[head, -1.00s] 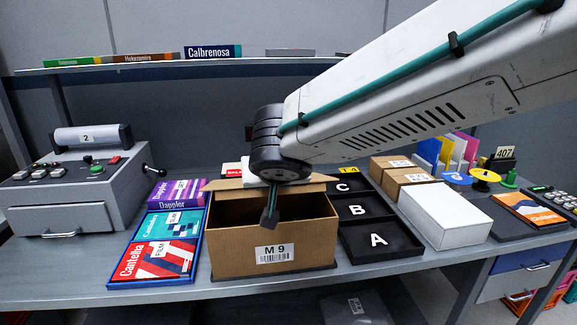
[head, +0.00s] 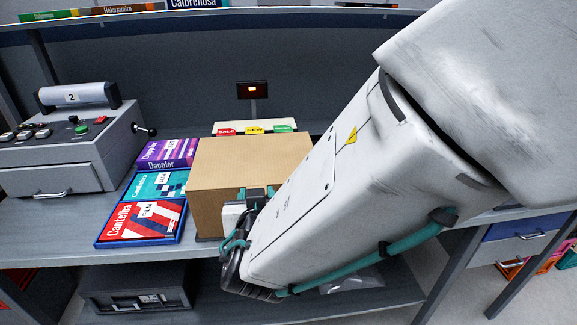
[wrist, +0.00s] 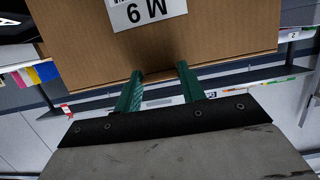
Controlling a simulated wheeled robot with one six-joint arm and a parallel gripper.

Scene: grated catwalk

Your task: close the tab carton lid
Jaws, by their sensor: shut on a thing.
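The brown tab carton (head: 212,212) stands on the workbench. In the head view its lid (head: 250,155) lies over the top and hides the inside. My gripper (head: 257,194) is at the top of the carton's front side, partly hidden by my arm. In the wrist view the carton's front (wrist: 230,40) appears upside down with its M 9 label (wrist: 145,10). There the green fingers of my gripper (wrist: 160,84) are at the carton's top edge, on either side of a small brown tab (wrist: 158,75). How far the tab sits in its slot is not clear.
Film boxes (head: 158,185) in a blue tray stand close to the left of the carton. A grey machine with a side lever (head: 68,150) is farther left. SALE and NEW tags (head: 255,128) stand behind. My arm hides the bench to the right.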

